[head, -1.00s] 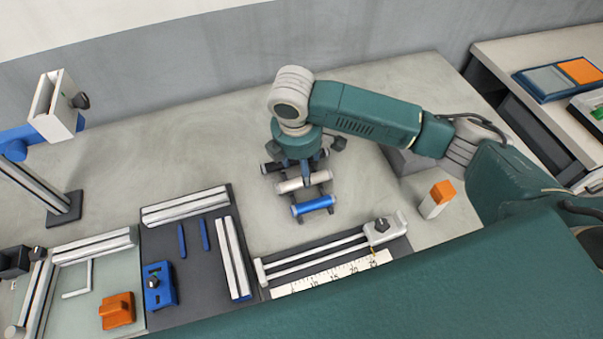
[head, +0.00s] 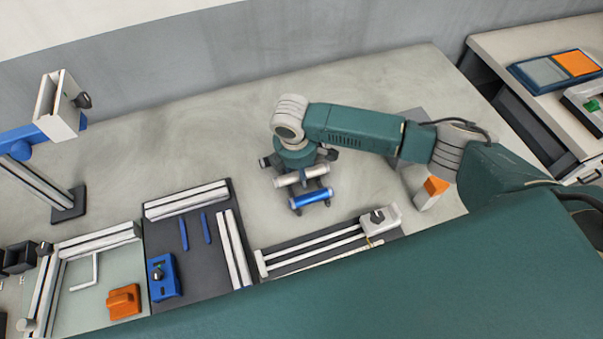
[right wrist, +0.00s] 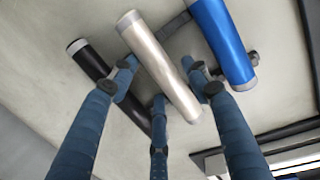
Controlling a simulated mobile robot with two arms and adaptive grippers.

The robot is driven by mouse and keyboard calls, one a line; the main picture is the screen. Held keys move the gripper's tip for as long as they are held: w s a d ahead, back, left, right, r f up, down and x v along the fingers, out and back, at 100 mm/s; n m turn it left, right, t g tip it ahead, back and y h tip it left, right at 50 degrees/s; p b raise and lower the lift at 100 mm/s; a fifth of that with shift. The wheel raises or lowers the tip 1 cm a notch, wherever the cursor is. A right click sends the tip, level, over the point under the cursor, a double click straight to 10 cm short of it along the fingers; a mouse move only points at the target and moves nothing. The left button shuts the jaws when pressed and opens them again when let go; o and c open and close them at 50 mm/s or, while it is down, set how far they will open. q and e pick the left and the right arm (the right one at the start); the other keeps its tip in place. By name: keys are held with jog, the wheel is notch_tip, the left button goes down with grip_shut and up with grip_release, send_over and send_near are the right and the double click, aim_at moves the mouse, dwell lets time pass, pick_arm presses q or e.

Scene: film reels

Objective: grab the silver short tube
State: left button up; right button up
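The silver short tube (head: 290,180) lies on a small dark rack between a black tube (head: 265,163) and a blue tube (head: 311,199). In the right wrist view, the silver tube (right wrist: 160,65) runs diagonally through the middle. My right gripper (right wrist: 162,84) has its blue fingers spread on both sides of it, with the tips close to its sides; firm contact cannot be made out. In the head view, my right gripper (head: 298,168) points down over the rack and its wrist hides part of the tubes. My left gripper is not in view.
A black mat (head: 190,255) with rails and blue parts lies left of the rack. A slide rail fixture (head: 320,246) lies in front. An orange-topped white block (head: 430,192) stands to the right. The bench behind the rack is clear.

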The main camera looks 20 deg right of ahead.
jog(key=c, duration=0.8)
